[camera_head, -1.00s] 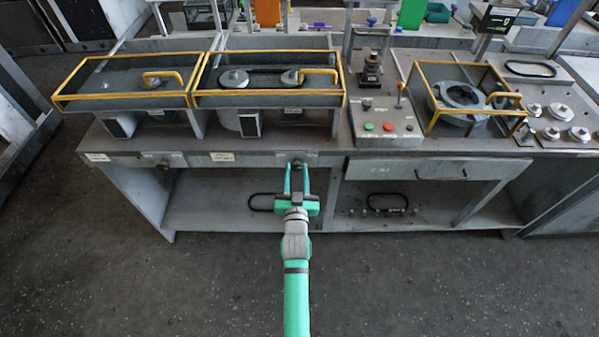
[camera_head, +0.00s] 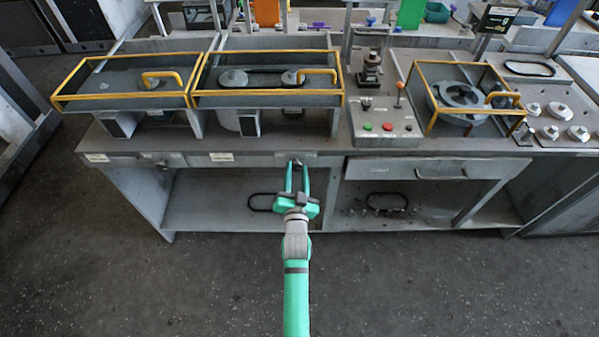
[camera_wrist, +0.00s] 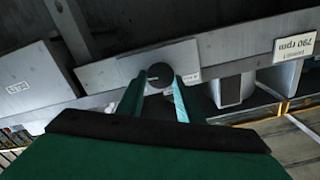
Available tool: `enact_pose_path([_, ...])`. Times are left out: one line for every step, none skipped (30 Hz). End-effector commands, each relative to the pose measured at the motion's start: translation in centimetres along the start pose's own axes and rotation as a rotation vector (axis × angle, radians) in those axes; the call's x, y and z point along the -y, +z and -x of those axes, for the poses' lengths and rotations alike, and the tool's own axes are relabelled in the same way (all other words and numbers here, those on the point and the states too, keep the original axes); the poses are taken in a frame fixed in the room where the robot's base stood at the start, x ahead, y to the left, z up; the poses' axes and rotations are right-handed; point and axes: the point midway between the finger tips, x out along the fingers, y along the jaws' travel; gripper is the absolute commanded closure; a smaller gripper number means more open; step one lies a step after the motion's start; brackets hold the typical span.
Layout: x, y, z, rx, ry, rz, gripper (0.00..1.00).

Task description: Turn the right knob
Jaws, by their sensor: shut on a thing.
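The right knob (camera_head: 297,163) is a small dark round knob on a grey plate on the front edge of the bench, below the middle caged unit. It also shows in the wrist view (camera_wrist: 160,74), between my fingertips. My green gripper (camera_head: 297,168) reaches up to it from the front, and its fingers are shut on the knob from both sides. In the wrist view, the plate (camera_wrist: 112,70) behind the knob looks tilted relative to the fingers. The fingers partly hide the knob's sides. Another knob (camera_head: 162,164) sits further left on the same edge.
A drawer (camera_head: 425,169) is to the right of the knob. Yellow-framed guards (camera_head: 265,93) and a control box (camera_head: 386,127) with buttons stand on the bench top. Black belts (camera_head: 266,202) lie on the lower shelf. The floor in front is clear.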

Motion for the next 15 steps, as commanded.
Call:
enact_pose_path([-0.18,0.41,0.05,0.008,0.004,0.000,0.89])
enact_pose_path([-0.18,0.42,0.05,0.009,0.004,0.000,0.89])
enact_pose_path([-0.17,0.41,0.05,0.008,0.004,0.000,0.60])
enact_pose_path([-0.16,0.39,0.05,0.008,0.003,0.001,0.53])
enact_pose_path([-0.15,0.36,0.04,0.007,0.003,0.001,0.48])
enact_pose_path([-0.12,0.32,0.04,0.007,0.003,0.001,0.48])
enact_pose_path([-0.11,0.29,0.03,0.006,0.002,0.001,0.48])
enact_pose_path([-0.10,0.27,0.03,0.006,0.002,0.001,0.48])
enact_pose_path([-0.08,0.24,0.03,0.005,0.002,0.001,0.48])
enact_pose_path([-0.07,0.23,0.03,0.005,0.002,0.001,0.48])
enact_pose_path([-0.06,0.21,0.03,0.004,0.001,0.001,0.48])
enact_pose_path([-0.05,0.20,0.03,0.004,0.001,0.001,0.48])
enact_pose_path([-0.04,0.19,0.05,0.004,0.001,0.001,0.48])
enact_pose_path([-0.04,0.18,0.09,0.004,0.001,0.001,0.48])
enact_pose_path([-0.03,0.19,0.22,0.004,0.001,0.001,0.48])
